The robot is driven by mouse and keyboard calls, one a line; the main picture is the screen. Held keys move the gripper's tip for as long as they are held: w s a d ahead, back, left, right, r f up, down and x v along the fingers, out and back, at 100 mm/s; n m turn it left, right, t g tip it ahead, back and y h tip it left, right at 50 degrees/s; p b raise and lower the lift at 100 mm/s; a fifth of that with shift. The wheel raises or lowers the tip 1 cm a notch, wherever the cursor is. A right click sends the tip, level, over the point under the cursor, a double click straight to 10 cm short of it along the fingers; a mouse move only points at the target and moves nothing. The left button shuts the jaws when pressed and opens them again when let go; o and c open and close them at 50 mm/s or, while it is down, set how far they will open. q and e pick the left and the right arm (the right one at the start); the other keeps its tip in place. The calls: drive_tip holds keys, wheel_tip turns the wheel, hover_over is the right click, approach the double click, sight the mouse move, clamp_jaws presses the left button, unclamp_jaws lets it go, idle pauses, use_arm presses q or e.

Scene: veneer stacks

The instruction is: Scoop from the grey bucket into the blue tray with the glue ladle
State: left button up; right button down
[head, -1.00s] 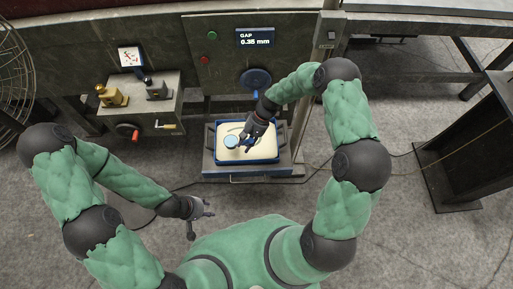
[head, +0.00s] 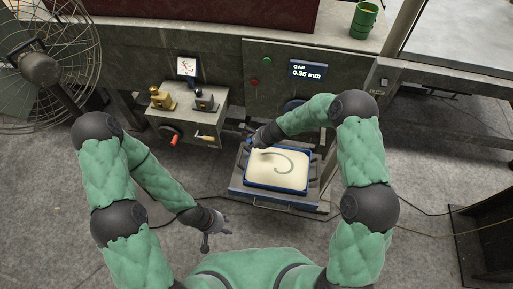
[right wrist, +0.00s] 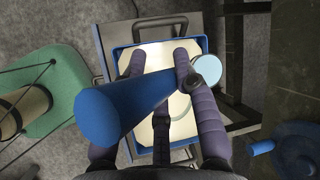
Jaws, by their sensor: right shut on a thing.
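The blue tray (head: 306,176) holds a cream-coloured fill with a grey curved mark on its surface; it also shows in the right wrist view (right wrist: 124,143). My right gripper (head: 256,141) is over the tray's back left corner. It is shut on the blue handle (right wrist: 98,116) of the glue ladle in the right wrist view. A pale blue disc (right wrist: 208,70), apparently the ladle's bowl end, shows beyond the fingers over the tray's edge. My left gripper (head: 222,228) is empty, fingers spread, in front of the tray to the left. I cannot make out the grey bucket.
A grey control box (head: 190,118) with brass and dark fittings stands left of the tray. A display panel (head: 307,70) is behind it. A green can (head: 363,20) stands on the ledge at the back right. A fan (head: 45,65) is at far left.

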drive_tip(key=shift+s+d+m+t+y+b, duration=0.85)
drive_tip(key=shift+d+m+t+y+b, duration=1.4)
drive_tip(key=shift+d+m+b, duration=5.25)
drive_tip(key=s+d+f+m+t+y+b, duration=0.1)
drive_tip(key=d+f+m+t+y+b, duration=0.4)
drive_tip(key=d+f+m+y, duration=0.3)
drive_tip(key=shift+s+d+f+t, duration=0.3)
drive_tip(key=shift+d+f+t, duration=0.85)
drive_tip(key=shift+d, duration=2.3)
